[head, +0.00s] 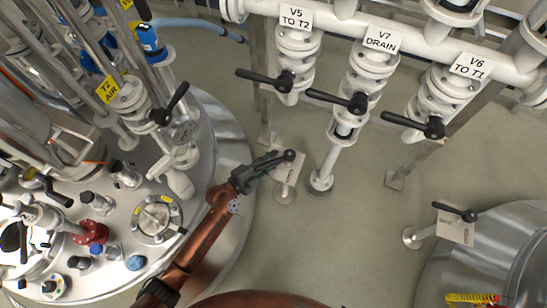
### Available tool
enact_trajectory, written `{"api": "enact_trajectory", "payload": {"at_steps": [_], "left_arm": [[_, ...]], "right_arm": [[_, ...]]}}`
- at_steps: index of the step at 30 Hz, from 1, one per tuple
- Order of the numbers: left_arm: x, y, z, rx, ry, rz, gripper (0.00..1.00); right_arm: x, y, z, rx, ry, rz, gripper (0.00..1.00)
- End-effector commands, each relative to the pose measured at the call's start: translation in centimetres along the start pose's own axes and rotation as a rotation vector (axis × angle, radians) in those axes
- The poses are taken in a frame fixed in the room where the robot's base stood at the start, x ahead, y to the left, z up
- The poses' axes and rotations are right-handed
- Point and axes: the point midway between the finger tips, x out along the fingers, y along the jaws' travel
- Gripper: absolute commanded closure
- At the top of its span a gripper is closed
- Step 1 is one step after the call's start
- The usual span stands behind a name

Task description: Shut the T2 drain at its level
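A drain valve (288,156) with a black lever stands low over the floor in the middle of the head view, on a short pipe stub with a round foot. A pale tag hangs behind the lever; its writing is too small to read. I take this valve, beside the left tank (228,225), for the T2 drain. Its lever points left and slightly down in the picture. My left gripper (248,178) is at the lever's free end, overlapping it in view. I cannot tell whether the fingers are closed on it. My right gripper is not in view.
Valves V5 (297,48), V7 DRAIN (370,75) and V6 (450,92) hang from a white pipe above, their black levers pointing left. A similar tagged low valve (455,213) stands by the right tank (500,250). Grey floor (340,240) between the tanks is clear.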

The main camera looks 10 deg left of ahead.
Motion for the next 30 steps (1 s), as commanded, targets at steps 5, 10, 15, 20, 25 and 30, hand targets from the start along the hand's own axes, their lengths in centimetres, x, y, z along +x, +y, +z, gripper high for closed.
{"api": "enact_trajectory", "payload": {"at_steps": [5, 10, 15, 20, 25, 30], "left_arm": [[0.52, 0.04, -0.05, 0.000, 0.000, 0.001, 0.76], [0.49, 0.00, -0.06, 0.001, 0.000, 0.001, 0.76], [0.46, 0.00, -0.04, 0.000, 0.000, 0.001, 0.87], [0.45, 0.00, -0.03, 0.000, 0.000, 0.001, 0.98], [0.43, 0.01, -0.02, 0.000, 0.000, 0.001, 1.00], [0.42, 0.03, -0.01, 0.000, 0.000, 0.001, 1.00]], "right_arm": [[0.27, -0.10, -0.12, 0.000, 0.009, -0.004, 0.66], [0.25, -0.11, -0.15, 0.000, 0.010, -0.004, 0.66], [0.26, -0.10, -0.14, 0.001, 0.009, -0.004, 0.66], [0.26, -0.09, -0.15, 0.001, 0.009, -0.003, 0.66], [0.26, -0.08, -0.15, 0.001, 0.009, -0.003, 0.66], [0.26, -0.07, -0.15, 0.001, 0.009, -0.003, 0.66]]}}
